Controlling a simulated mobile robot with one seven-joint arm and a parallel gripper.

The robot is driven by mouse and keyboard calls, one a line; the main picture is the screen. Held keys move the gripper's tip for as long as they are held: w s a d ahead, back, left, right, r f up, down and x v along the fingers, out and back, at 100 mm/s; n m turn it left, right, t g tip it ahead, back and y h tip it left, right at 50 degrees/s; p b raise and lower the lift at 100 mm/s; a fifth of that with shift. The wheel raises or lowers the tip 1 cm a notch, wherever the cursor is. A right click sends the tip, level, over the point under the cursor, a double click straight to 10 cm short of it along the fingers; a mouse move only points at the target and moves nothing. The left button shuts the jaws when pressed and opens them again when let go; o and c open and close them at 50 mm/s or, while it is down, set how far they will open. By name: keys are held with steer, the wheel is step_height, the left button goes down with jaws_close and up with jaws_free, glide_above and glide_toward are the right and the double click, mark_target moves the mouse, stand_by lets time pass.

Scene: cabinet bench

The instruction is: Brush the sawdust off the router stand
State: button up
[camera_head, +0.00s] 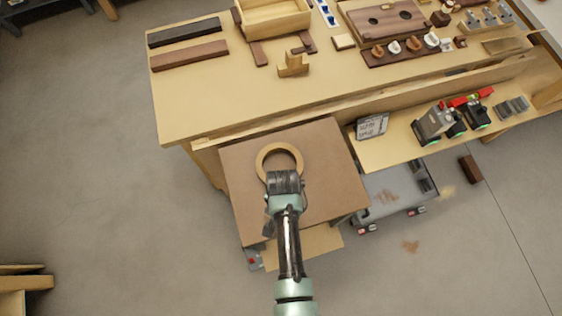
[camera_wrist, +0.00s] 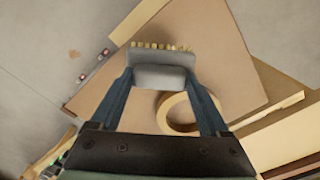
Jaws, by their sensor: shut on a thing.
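My gripper (camera_wrist: 160,88) is shut on a brush (camera_wrist: 160,57) with a grey body and a row of short yellowish bristles, in the wrist view. In the head view my gripper (camera_head: 285,182) is over a brown square top (camera_head: 243,170), and the brush is hard to make out there. A low grey stand (camera_head: 367,187) to the right of the brown top carries a brown sawdust-like patch (camera_head: 387,197). I cannot tell for sure which of the two is the router stand. Part of the grey stand is hidden under the brown top.
A wooden ring (camera_head: 263,154) lies on the brown top near my gripper. The workbench (camera_head: 200,110) behind holds blocks and trays; its lower shelf (camera_head: 395,150) holds tools. Another brownish patch (camera_head: 411,246) and a dark block (camera_head: 470,169) lie on the floor.

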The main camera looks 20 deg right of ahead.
steer(key=shift+r+p, duration=1.45)
steer(key=shift+r, duration=0.45)
